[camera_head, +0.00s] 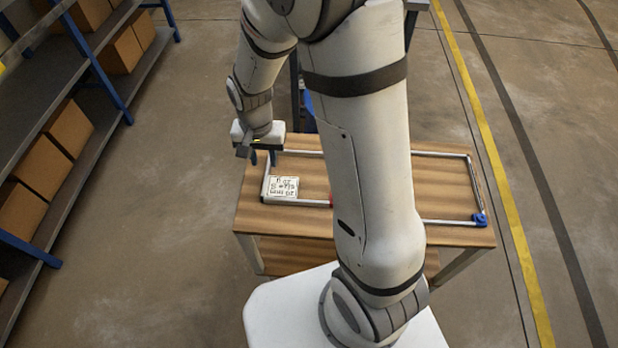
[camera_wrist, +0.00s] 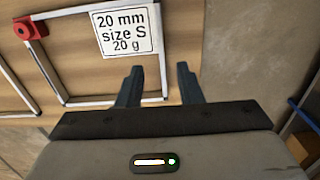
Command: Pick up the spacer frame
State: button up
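A silver spacer frame with a red corner piece lies on the wooden table; its near bar (camera_head: 300,202) shows in the head view, and its side bar (camera_wrist: 162,50) in the wrist view. A white label reading "20 mm size S 20 g" (camera_wrist: 125,30) lies inside it, also visible in the head view (camera_head: 284,187). My gripper (camera_head: 262,160) is at the table's left edge, by the frame's left end. In the wrist view my gripper (camera_wrist: 160,72) is open, with a frame corner appearing between its fingers. The height gap is unclear. My arm hides part of the frame.
A larger frame with a blue corner (camera_head: 480,219) lies on the right of the table (camera_head: 455,236). A shelf with cardboard boxes (camera_head: 42,168) stands at the left. The floor between shelf and table is clear. A yellow line (camera_head: 490,150) runs at the right.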

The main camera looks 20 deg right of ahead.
aim_at(266, 176)
notch_tip(266, 176, down, 6)
jog(key=shift+s+a+f, duration=0.15)
jog(key=shift+f, duration=0.05)
grip_shut()
dwell(0.4)
